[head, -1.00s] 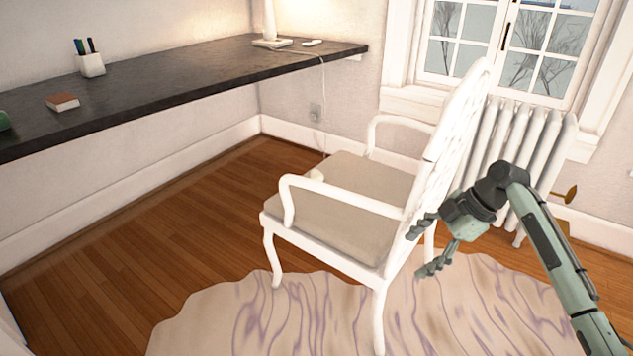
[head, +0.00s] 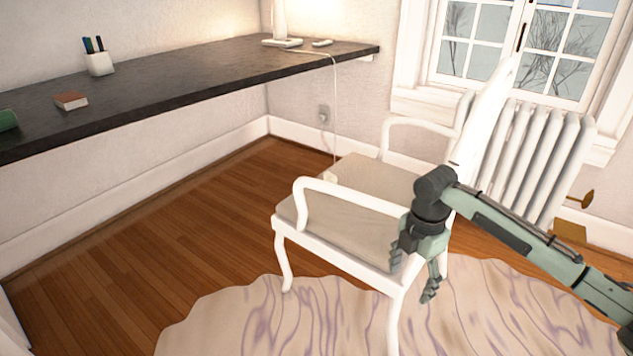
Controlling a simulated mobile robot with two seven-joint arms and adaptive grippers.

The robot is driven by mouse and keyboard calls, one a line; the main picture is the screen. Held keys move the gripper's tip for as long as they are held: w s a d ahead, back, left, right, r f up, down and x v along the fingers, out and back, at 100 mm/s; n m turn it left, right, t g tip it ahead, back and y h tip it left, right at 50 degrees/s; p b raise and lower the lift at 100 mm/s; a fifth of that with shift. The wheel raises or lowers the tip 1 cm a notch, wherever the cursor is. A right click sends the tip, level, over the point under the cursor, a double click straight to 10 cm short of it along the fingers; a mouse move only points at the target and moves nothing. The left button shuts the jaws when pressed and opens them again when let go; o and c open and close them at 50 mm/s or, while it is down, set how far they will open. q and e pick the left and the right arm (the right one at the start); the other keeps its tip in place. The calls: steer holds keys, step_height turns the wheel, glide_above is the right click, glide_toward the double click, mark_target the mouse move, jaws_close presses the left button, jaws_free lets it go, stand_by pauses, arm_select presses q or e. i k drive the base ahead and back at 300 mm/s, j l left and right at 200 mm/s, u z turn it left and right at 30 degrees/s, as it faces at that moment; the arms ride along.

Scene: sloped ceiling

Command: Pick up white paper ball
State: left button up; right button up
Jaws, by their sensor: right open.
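A small pale lump (head: 330,177), which looks like the white paper ball, sits on the beige seat (head: 378,178) of the white chair near its far left edge. The chair's armrest partly covers it. My right gripper (head: 413,277) is open and empty, with its fingers pointing down. It appears in front of the chair's right side and backrest, well to the right of and lower in the picture than the pale lump. I cannot tell if it touches the chair. My left gripper is out of view.
A dark desk (head: 190,90) along the wall holds a pen cup (head: 100,64), a small brown box (head: 71,100) and a lamp base (head: 281,43) with a cord. A radiator (head: 540,150) stands behind the chair. The wooden floor (head: 165,240) on the left is clear; a wavy rug (head: 270,320) lies below.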

mark_target(328, 177)
steer(key=i+j+u, duration=0.4)
steer(key=i+u, duration=0.2)
steer(key=i, duration=0.2)
steer(key=i+z, duration=0.25)
steer(key=i, duration=0.15)
steer(key=i+z, duration=0.3)
steer(key=i, duration=0.15)
